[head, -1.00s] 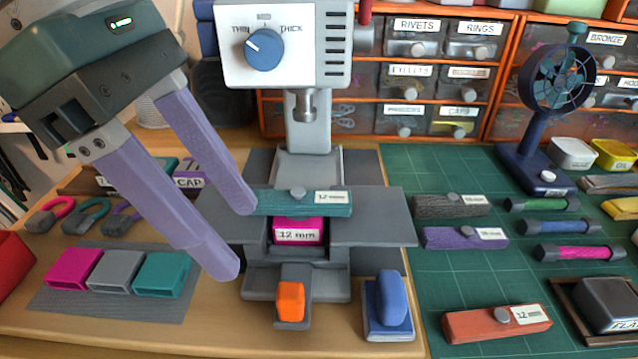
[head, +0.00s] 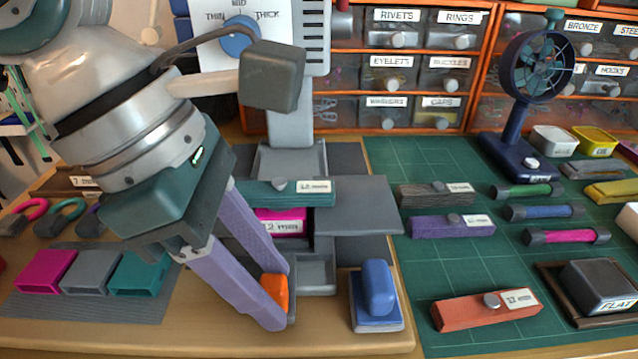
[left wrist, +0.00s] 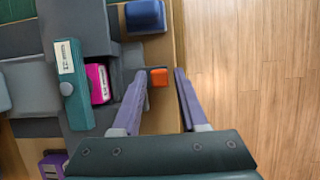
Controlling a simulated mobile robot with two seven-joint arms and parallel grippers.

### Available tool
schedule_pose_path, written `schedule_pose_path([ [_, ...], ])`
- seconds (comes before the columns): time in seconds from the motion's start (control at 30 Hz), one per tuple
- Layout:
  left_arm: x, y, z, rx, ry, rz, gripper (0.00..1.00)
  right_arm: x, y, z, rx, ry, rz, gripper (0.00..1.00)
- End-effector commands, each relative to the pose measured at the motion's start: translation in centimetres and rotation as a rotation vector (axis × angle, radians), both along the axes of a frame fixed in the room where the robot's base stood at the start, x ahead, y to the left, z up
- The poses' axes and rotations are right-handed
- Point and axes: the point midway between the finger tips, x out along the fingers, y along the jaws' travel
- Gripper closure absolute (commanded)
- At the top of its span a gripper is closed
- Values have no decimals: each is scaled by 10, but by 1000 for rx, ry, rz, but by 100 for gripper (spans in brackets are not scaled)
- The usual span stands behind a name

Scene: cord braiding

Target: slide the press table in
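The grey press (head: 285,115) stands at the back middle. Its table carries a grey side plate (head: 357,205), and a magenta 12 mm block (head: 283,222) sits in the middle. A teal bar labelled 12 mm (head: 255,192) lies across the top. An orange grip (head: 274,287) stands at the table's front; it also shows in the left wrist view (left wrist: 159,77). My left gripper (head: 278,297) is open, with its lilac fingers on either side of the orange grip. The left wrist view shows gaps on both sides. The near finger partly hides the grip in the head view. My right gripper is out of view.
A blue block on a base (head: 377,290) stands just right of the orange grip. Magenta, grey and teal sleeves (head: 90,273) lie on a grey mat at left. The green cutting mat (head: 455,262) at right holds bars, rolls and a fan (head: 530,100). The wooden front edge is close.

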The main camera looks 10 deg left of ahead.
Motion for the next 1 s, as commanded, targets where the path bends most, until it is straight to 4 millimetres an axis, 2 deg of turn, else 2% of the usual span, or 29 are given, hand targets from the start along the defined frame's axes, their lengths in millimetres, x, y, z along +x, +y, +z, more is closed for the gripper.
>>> schedule_pose_path([
  [0.03, 0, 0, 0, 0, 0, 0, 64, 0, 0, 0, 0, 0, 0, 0],
  [0.37, 0, 0, 0, 0, 0, 0, 100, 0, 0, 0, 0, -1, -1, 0],
  [0.8, 2, 1, 0, 0, -1, 1, 100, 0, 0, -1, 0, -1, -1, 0],
  [0.87, 6, 2, -2, 2, -2, 3, 100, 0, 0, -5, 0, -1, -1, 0],
  [1.0, 27, 8, -5, 4, -3, 6, 100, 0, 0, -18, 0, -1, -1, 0],
])
